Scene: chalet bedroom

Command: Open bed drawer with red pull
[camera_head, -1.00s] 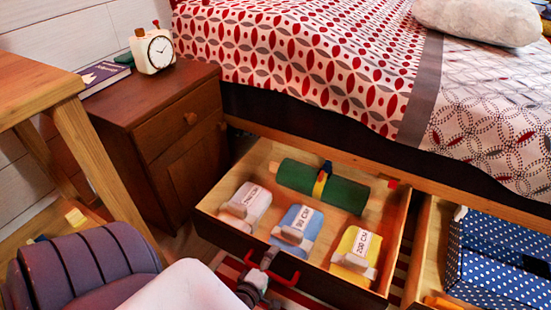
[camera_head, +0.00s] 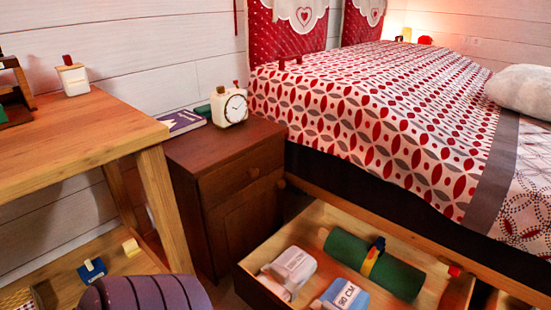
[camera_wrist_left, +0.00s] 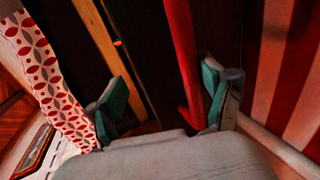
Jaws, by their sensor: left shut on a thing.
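The bed drawer (camera_head: 262,284) with the red pull stands out from under the bed, beside the nightstand, in the head view. Its interior shows a green roll (camera_head: 376,265) with a yellow and blue band, a white labelled pack (camera_head: 293,266) and a blue labelled pack (camera_head: 345,294). Its front and pull are cut off by the bottom edge. In the left wrist view, the red pull (camera_wrist_left: 184,55) runs between the teal-padded fingers of my left gripper (camera_wrist_left: 165,92), close to the right finger. My left gripper is shut on it. My right gripper is in neither view.
A dark wooden nightstand (camera_head: 232,165) with a clock (camera_head: 230,105) and a book (camera_head: 180,123) stands left of the drawer. A wooden table (camera_head: 75,135) is farther left, its leg near the nightstand. The bed (camera_head: 385,120) is above and behind the drawer.

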